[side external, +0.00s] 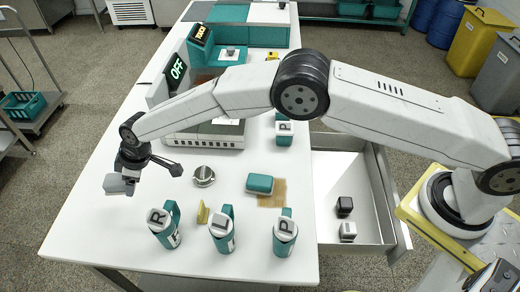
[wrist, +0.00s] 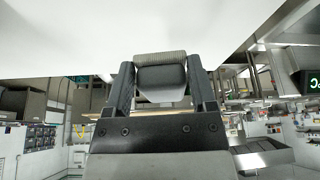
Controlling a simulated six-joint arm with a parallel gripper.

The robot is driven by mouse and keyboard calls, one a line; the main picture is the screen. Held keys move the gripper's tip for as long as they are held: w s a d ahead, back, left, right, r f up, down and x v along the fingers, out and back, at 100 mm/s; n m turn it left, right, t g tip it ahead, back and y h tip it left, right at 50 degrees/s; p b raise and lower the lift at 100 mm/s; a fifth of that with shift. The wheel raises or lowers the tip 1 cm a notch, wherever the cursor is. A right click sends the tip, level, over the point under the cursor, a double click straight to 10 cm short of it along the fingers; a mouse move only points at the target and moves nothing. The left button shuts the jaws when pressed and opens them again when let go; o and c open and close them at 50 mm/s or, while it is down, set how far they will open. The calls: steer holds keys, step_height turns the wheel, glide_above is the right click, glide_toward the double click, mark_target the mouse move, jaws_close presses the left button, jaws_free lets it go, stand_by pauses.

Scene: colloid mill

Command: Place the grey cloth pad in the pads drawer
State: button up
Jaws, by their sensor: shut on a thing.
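My gripper (side external: 126,176) is at the left side of the white worktop, in the air near its left edge. It is shut on the grey cloth pad (side external: 117,186). In the wrist view the pad (wrist: 160,80) sits between the two dark fingers of my gripper (wrist: 161,88), with its grey face showing. An open drawer (side external: 335,205) stands out from the right side of the worktop, far to the right of my gripper. A black block (side external: 344,206) and a pale grey-topped block (side external: 348,231) lie inside it. No drawer label is readable.
Lettered teal-and-white bottles stand at the front: R (side external: 165,232), a middle one (side external: 222,238) and P (side external: 285,240). Another P bottle (side external: 285,133) stands farther back. A yellow wedge (side external: 203,214), metal knob (side external: 203,176) and teal block (side external: 260,184) lie between.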

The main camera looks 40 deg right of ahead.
mark_target(142, 204)
steer(key=shift+f, duration=1.6)
steer(key=shift+f, duration=2.25)
steer(key=shift+f, duration=0.2)
steer(key=o, duration=1.2)
steer(key=shift+c, duration=0.2)
steer(key=shift+r, duration=0.1)
steer(key=v, duration=0.7)
steer(key=shift+r, duration=0.35)
steer(key=shift+w, duration=0.15)
